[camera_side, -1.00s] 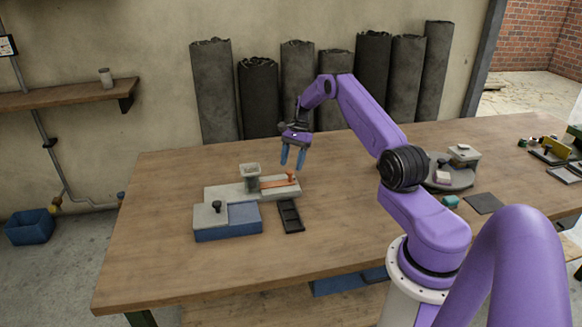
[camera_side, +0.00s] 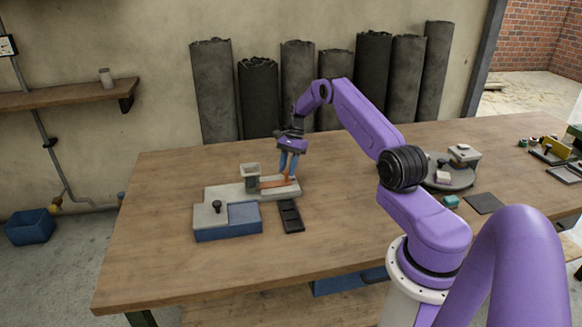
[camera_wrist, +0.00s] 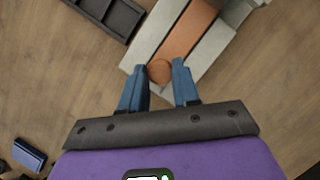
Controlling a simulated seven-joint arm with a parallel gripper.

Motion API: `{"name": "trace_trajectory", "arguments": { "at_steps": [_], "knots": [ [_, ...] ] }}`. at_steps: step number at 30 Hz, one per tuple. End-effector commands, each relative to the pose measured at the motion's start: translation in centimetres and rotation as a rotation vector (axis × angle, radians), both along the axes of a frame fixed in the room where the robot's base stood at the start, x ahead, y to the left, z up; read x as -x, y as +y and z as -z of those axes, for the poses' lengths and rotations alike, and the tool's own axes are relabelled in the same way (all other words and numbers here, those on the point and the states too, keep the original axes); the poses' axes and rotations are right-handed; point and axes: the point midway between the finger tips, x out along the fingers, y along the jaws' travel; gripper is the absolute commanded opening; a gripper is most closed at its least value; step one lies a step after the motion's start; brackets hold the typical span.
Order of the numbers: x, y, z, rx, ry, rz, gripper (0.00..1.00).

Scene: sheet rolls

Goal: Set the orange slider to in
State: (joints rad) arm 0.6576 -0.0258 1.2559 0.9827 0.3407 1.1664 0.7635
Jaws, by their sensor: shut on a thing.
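The orange slider (camera_side: 272,184) is a flat strip lying along the grey base (camera_side: 226,192) on the table. It also shows in the wrist view (camera_wrist: 188,32), with its round orange knob (camera_wrist: 159,70) at the near end. My gripper (camera_side: 287,174) is down at the right end of the slider, and its blue fingers (camera_wrist: 160,82) stand on either side of the knob, shut on it. In the side view the fingers hide the knob. The slider's other end runs up to a grey hopper-like block (camera_side: 251,175) on the base.
A blue box with a grey top and a black knob (camera_side: 217,206) stands at the front left of the base. A dark compartment tray (camera_side: 291,216) lies just in front. A round turntable (camera_side: 448,178) and a dark mat (camera_side: 484,203) lie to the right.

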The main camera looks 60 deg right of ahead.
Motion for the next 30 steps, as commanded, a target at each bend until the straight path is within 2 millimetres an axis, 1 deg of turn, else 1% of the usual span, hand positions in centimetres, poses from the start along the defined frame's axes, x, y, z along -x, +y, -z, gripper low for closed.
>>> {"name": "trace_trajectory", "arguments": {
  "at_steps": [1,3,8,12,19,20,21,22,30],
  "knots": [
    [-1.1,1.2,0.0,0.0,-0.004,-0.007,0.0],
    [-2.3,2.3,0.0,0.0,-0.005,-0.006,0.0],
    [-4.2,4.1,-0.1,0.0,-0.006,-0.003,0.0],
    [-4.6,4.6,-0.1,-0.001,-0.004,0.0,0.0],
    [-4.8,4.8,-0.1,-0.002,-0.007,-0.001,0.0],
    [-4.8,4.8,-0.1,-0.002,-0.008,-0.001,0.4],
    [-4.8,4.8,-0.1,-0.001,-0.008,-0.001,0.54],
    [-4.8,4.8,-0.1,-0.002,-0.007,-0.002,0.56],
    [-4.8,4.8,-0.2,-0.001,-0.009,-0.004,0.56]
  ]
}}
